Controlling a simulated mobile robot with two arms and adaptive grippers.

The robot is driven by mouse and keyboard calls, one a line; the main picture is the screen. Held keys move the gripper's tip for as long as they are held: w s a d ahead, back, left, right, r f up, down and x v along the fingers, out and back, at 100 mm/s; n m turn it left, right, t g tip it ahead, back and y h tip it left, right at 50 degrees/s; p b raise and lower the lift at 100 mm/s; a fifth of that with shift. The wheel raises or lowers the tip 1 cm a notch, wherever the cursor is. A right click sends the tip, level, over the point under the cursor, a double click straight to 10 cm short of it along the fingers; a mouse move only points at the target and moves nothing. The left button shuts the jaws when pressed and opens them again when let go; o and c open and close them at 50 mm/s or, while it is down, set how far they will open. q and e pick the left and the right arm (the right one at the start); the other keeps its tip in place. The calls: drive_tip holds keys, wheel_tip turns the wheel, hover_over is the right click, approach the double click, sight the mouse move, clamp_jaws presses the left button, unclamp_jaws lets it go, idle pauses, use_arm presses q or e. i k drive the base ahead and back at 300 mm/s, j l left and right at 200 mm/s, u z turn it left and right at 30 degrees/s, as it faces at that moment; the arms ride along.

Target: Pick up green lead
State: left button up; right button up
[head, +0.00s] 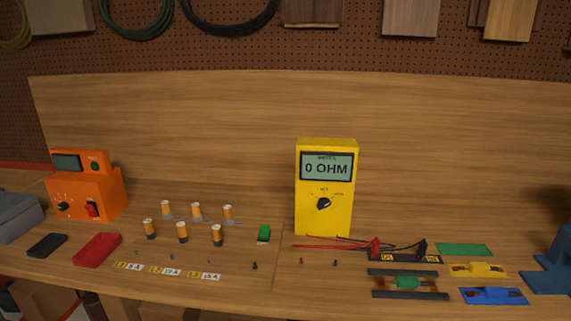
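A small green piece (407,283) with brownish ends lies between two dark strips at the front right of the bench. It looks like the green lead, but it is too small to be sure. A flat green plate (464,249) lies bare behind it to the right. A small green block (264,233) stands left of the meter. Neither of my grippers is in view.
A yellow meter (325,218) reading 0 OHM stands mid-bench. Red and black probes (375,247) lie right of it. A yellow piece (477,269) and a blue piece (493,296) lie at right. Several orange cylinders (182,232) and an orange box (88,193) stand left.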

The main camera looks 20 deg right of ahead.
sight(412, 282)
drive_tip(key=z, duration=1.65)
drive_tip(key=i, duration=0.2)
